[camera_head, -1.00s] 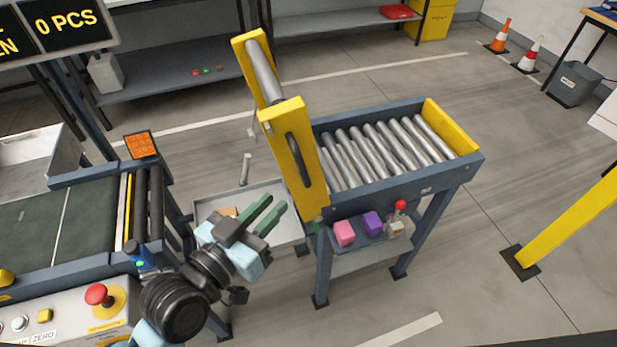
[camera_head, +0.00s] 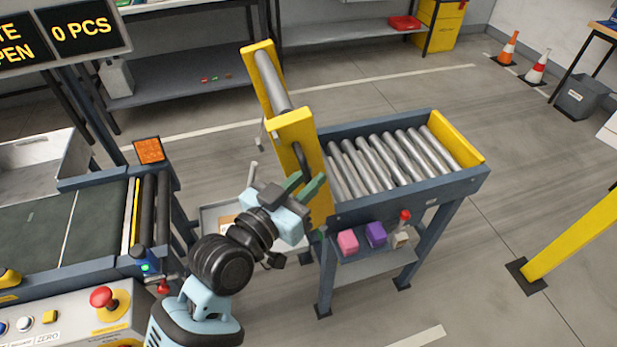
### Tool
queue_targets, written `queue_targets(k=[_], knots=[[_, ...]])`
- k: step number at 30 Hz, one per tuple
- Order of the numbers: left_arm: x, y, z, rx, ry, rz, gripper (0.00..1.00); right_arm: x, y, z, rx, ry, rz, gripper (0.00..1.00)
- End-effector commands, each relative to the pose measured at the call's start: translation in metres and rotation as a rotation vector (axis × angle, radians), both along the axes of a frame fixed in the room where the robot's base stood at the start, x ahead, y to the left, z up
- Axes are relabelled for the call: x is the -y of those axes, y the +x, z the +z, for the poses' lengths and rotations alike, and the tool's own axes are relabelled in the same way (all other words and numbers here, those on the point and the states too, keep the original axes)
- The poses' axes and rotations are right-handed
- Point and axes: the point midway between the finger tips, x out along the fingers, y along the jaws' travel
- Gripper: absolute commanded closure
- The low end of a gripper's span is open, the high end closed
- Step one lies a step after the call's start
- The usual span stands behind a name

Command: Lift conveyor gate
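The conveyor gate (camera_head: 292,128) is a yellow frame with grey rollers. It stands raised and steeply tilted at the left end of the roller conveyor (camera_head: 408,192). A dark handle (camera_head: 299,157) is on its near side plate. My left gripper (camera_head: 305,186), with green fingers, is at the lower part of this handle. The fingers look apart; whether the handle is between them or they touch it is unclear. The gripper hides part of the plate's lower end. My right gripper is not in view.
A belt conveyor (camera_head: 60,232) with a control panel (camera_head: 70,322) is at left, across a gap from the roller conveyor. A grey tray (camera_head: 212,212) sits low in the gap. Pink (camera_head: 347,242) and purple (camera_head: 375,234) blocks lie on the shelf below. A yellow post (camera_head: 572,238) stands at right.

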Motion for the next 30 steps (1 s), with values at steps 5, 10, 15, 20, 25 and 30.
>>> queue_targets(k=[5,10,15,20,25,30], knots=[[0.003,0.004,0.000,-0.001,0.001,0.000,0.81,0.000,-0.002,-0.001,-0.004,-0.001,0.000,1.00],[0.003,0.004,0.000,-0.001,0.001,0.000,0.81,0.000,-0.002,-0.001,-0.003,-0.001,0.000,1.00],[0.003,0.004,0.000,-0.001,0.001,0.000,1.00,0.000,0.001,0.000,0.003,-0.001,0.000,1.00],[0.003,0.004,0.000,-0.001,0.001,0.000,1.00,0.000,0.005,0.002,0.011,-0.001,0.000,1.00],[0.000,0.003,-0.003,0.001,-0.007,0.001,1.00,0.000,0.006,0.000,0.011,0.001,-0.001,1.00],[-0.019,-0.003,-0.017,0.020,-0.083,0.003,1.00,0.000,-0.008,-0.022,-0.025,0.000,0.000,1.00]])
